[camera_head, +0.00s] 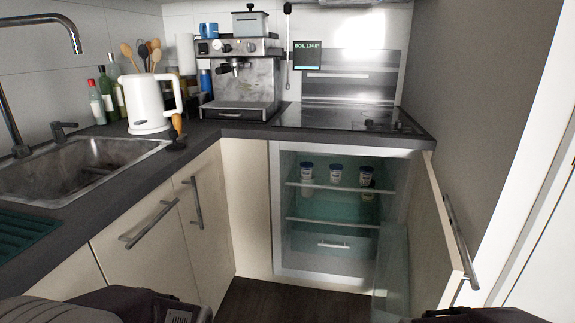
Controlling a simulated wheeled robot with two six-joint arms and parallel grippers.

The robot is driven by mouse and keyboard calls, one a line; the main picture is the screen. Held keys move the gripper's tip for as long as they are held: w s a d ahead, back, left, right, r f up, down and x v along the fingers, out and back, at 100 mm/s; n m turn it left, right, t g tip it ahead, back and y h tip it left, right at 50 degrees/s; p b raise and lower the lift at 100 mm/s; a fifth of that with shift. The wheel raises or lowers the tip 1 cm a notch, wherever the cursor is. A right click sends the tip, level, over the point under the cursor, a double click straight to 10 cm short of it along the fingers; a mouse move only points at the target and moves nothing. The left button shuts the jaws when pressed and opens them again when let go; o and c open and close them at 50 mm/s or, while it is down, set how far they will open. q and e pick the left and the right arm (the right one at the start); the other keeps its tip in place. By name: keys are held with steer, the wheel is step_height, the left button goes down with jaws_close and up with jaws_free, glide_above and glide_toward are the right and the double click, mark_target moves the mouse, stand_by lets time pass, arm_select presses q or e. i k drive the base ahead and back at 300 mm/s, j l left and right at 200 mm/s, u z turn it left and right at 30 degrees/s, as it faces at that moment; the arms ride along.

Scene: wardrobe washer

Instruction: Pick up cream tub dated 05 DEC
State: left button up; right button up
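Three small white tubs with blue lids stand in a row on the upper shelf of the open fridge: a left tub (307,172), a middle tub (336,174) and a right tub (366,178). Dark print shows on their fronts, but it is too small to read, so I cannot tell which is dated 05 DEC. Something pale shows just below the left tub and the right tub; I cannot tell what it is. Dark parts of my arms show at the bottom left and bottom right edges. The fingers of both grippers are out of view.
The fridge (281,230) sits under the counter, its door (436,220) swung open to the right. A lower shelf and a drawer (333,243) are inside. The dark floor before the fridge is clear.

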mark_target(307, 167)
steer(key=i+j, duration=0.15)
steer(key=i, duration=0.2)
steer(key=i+j, duration=0.1)
steer(key=i, duration=0.3)
steer(key=i+j, duration=0.15)
steer(key=i, duration=0.2)
